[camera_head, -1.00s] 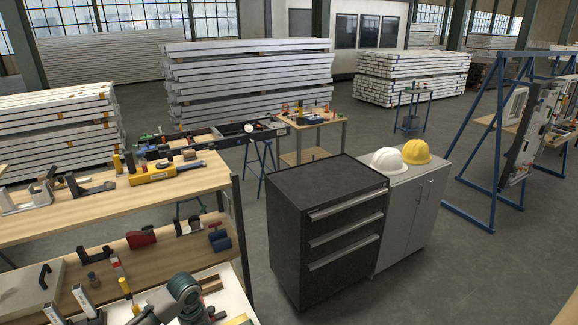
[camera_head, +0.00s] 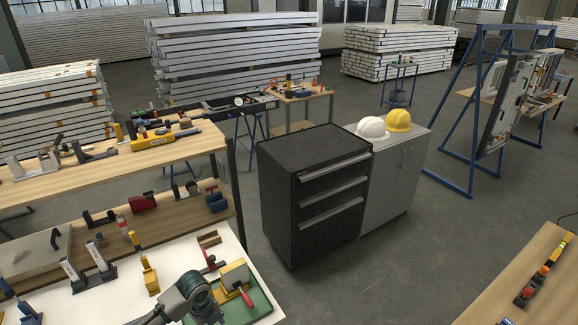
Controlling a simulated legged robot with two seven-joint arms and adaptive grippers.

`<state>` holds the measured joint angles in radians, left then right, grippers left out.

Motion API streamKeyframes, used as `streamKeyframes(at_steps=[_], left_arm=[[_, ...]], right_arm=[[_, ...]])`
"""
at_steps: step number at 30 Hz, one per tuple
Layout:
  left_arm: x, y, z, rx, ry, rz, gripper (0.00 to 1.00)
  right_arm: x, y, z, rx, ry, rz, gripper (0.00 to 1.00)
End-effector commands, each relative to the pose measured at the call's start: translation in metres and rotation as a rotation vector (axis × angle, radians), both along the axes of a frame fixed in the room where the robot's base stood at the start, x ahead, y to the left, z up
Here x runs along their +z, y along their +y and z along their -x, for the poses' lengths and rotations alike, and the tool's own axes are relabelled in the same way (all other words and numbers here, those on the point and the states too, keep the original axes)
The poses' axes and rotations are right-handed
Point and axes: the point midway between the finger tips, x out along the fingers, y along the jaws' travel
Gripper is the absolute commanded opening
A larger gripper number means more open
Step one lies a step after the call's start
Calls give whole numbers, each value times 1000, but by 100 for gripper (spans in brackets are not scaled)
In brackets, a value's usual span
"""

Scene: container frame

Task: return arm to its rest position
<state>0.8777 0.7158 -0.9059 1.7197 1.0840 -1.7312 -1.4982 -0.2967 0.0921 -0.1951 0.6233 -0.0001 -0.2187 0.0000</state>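Part of my own arm, grey with a dark rounded joint, rises from the bottom edge left of centre in the head view, over the white tabletop (camera_head: 225,250). No gripper fingers can be made out on it, so I cannot see whether anything is held. My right arm and its gripper do not show.
A green tray (camera_head: 262,303) with a yellow device (camera_head: 234,276) lies beside my arm. Wooden shelves with tools (camera_head: 165,222) stand at left. A black drawer cabinet (camera_head: 310,146) and grey cabinet (camera_head: 397,185) stand ahead. A wooden table (camera_head: 500,282) is at lower right. Floor between is clear.

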Motion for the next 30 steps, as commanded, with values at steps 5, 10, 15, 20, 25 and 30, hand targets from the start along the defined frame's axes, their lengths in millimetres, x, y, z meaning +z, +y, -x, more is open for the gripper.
streamKeyframes(at_steps=[5, 10, 15, 20, 25, 30], left_arm=[[-34, -35, 29, 114, -17, 58, 57], [-67, -80, 67, 327, -33, 151, 57], [-93, -115, 124, 757, -30, 294, 57], [-103, -107, 167, 1201, -27, 369, 57], [-109, -79, 201, 1542, -38, 383, 57], [-112, -50, 233, 1812, -63, 367, 57]], right_arm=[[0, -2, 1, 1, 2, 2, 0], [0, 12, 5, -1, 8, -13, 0], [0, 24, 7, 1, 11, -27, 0], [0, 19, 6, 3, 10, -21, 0], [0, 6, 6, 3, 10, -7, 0], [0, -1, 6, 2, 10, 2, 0]])
